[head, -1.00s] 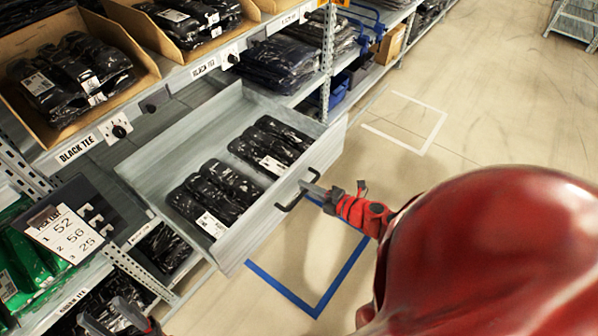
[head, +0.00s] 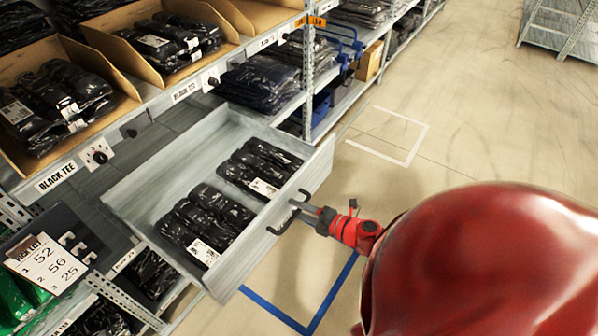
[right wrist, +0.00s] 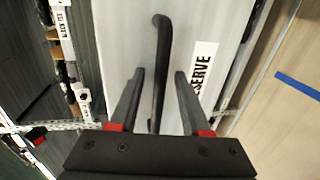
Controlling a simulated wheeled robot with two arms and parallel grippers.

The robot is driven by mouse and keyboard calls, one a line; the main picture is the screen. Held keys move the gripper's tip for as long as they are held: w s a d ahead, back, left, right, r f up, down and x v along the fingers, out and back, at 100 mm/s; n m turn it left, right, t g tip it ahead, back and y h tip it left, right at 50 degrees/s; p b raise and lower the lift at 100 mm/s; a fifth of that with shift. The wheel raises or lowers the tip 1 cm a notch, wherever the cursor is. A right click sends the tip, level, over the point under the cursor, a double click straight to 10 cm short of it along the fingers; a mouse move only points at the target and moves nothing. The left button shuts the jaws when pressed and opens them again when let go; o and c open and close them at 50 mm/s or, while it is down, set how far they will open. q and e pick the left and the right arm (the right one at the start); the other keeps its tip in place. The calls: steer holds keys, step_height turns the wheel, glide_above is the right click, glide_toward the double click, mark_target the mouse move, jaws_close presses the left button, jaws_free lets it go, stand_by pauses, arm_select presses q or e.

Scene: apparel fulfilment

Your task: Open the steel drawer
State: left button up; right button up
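The steel drawer (head: 150,172) stands pulled out from the shelf in the head view, with black packaged garments (head: 206,222) in two groups inside. Its dark bar handle (head: 276,231) is on the front face and also shows in the right wrist view (right wrist: 161,60). My right gripper (head: 310,207) is at the handle's upper end in the head view. In the right wrist view its two fingers (right wrist: 157,88) are spread, with the handle between them and gaps on both sides. My left gripper is out of view.
Shelves with cardboard bins (head: 120,85) of black packages line the left. A picking list (head: 47,262) sits at lower left. Blue tape (head: 273,308) marks the floor below the drawer. Open floor (head: 450,110) lies to the right.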

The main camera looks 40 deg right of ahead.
steer(key=p+v, duration=0.1)
steer(key=v, duration=1.6)
steer(key=shift+s, duration=0.25)
